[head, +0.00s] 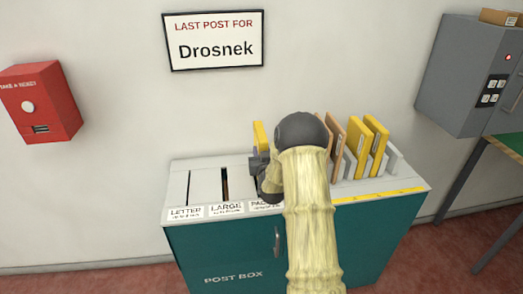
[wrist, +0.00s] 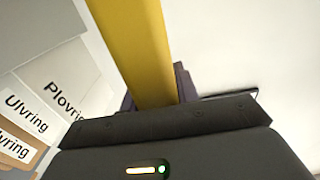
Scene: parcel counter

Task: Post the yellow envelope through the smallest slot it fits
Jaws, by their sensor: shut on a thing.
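My gripper (head: 258,167) is shut on a yellow envelope (head: 260,135), which stands upright and edge-on above the counter top. The wrist view shows the same envelope (wrist: 140,50) as a thick yellow strip between my jaws (wrist: 155,95). The teal post box (head: 235,250) has a pale top with a narrow LETTER slot (head: 188,187) at the left and a wider LARGE slot (head: 225,184) beside it. A third label starting "PA" (head: 260,203) is partly covered by my arm, and its slot is mostly hidden. The envelope is to the right of the LARGE slot, above the third slot's area.
Right of my arm, a rack holds brown envelopes (head: 336,140) and more yellow ones (head: 375,140). A sign (head: 215,40) reading "Drosnek" hangs above. A red box (head: 42,100) is at the left; a grey cabinet (head: 465,75) and green table (head: 508,145) are at the right.

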